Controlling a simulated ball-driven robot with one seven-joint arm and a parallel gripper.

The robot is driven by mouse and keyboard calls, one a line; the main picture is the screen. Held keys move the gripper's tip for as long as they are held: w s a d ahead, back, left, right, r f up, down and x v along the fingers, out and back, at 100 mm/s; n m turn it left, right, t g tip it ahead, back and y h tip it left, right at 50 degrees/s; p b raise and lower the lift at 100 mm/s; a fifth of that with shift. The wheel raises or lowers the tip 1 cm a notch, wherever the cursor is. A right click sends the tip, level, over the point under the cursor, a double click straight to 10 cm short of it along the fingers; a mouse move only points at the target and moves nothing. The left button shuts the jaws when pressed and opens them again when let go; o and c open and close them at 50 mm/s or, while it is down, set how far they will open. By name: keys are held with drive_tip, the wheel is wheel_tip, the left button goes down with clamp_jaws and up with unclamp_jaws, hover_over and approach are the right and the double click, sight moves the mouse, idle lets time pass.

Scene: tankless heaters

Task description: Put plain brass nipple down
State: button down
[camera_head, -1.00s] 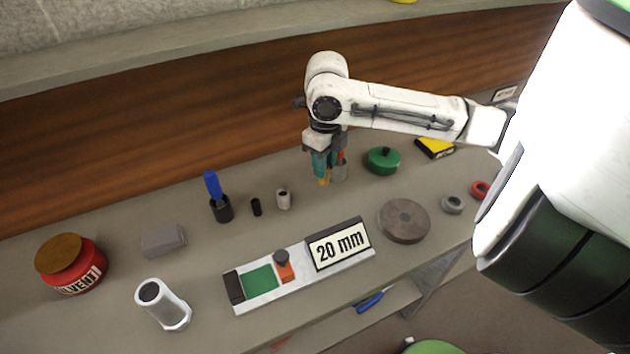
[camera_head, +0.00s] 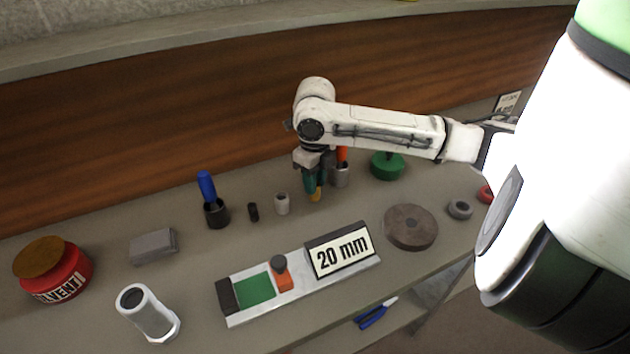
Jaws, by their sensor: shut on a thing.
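My gripper (camera_head: 314,192) points down at the middle of the bench, its teal fingers closed. A small yellow-brass piece, taken as the plain brass nipple (camera_head: 315,196), shows at the fingertips. It is small and mostly covered by the fingers. I cannot tell whether its lower end touches the bench. The gripper stands right of a small grey sleeve (camera_head: 282,204) and left of a grey cup with an orange-handled tool (camera_head: 341,174).
Nearby stand a black ring (camera_head: 253,212), a blue-handled brush in a cup (camera_head: 215,213), a green lidded tin (camera_head: 387,166) and a brown disc (camera_head: 410,227). In front lies a gauge block with a "20 mm" sign (camera_head: 342,250). Bare bench lies between gripper and sign.

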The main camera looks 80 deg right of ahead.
drive_tip(key=shift+f, duration=0.2)
drive_tip(key=c, duration=0.9)
unclamp_jaws()
drive_tip(key=shift+r, duration=0.2)
wheel_tip(320, 180, up, 12)
